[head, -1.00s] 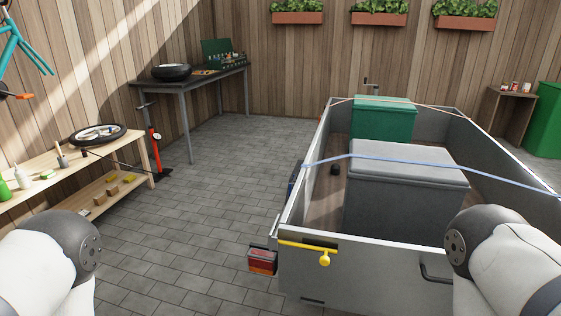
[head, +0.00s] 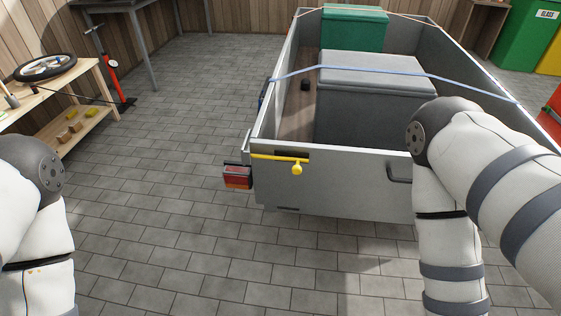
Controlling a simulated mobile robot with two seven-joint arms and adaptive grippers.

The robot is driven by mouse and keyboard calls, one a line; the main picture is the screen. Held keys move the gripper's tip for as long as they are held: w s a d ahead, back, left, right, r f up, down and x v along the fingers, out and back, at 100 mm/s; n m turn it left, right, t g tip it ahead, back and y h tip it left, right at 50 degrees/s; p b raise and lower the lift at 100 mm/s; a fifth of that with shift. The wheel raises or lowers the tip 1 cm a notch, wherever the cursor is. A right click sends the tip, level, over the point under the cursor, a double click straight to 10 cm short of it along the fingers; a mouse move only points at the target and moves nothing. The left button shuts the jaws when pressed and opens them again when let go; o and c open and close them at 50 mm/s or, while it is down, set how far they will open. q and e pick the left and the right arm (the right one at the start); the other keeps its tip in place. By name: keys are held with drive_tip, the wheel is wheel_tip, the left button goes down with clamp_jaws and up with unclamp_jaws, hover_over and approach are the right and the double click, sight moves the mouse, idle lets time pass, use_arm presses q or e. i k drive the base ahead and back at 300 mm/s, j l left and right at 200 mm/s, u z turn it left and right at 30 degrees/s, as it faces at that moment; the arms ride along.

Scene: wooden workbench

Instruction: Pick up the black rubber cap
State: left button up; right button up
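A small black object, which looks like the black rubber cap (head: 333,85), lies on the trailer's wooden floor, just left of the large grey box (head: 375,92). It is apart from the trailer's left wall. My two arms show at the left and right lower edges of the head view, both bent downward. Neither gripper is in the picture, so whether they hold anything is hidden.
The grey trailer (head: 330,187) has raised walls and a yellow latch handle (head: 297,168) on its tailgate. A wooden workbench (head: 70,90) stands at left. The paved floor between is clear.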

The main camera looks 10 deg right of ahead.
sight(305, 83)
drive_tip(key=u, duration=0.25)
drive_tip(key=i+j+u, duration=0.15)
drive_tip(key=i+u, duration=0.25)
drive_tip(key=i+j+u, duration=0.1)
drive_tip(key=i+u, duration=0.6)
drive_tip(key=u, duration=0.15)
drive_tip(key=i+l+z, duration=0.1)
drive_tip(key=i+z, duration=0.2)
drive_tip(key=i, duration=0.15)
drive_tip(key=i+z, duration=0.35)
drive_tip(key=i+j+z, duration=0.3)
drive_tip(key=i, duration=0.25)
drive_tip(key=i+j+z, duration=0.3)
drive_tip(key=i, duration=0.15)
drive_tip(key=i+l+z, duration=0.1)
drive_tip(key=i+z, duration=0.15)
drive_tip(key=i, duration=0.3)
drive_tip(key=i+z, duration=0.25)
drive_tip(key=i, duration=0.35)
drive_tip(key=i+j+z, duration=0.15)
drive_tip(key=i+z, duration=0.15)
drive_tip(key=i, duration=0.25)
drive_tip(key=i+j+z, duration=0.25)
drive_tip(key=i, duration=0.3)
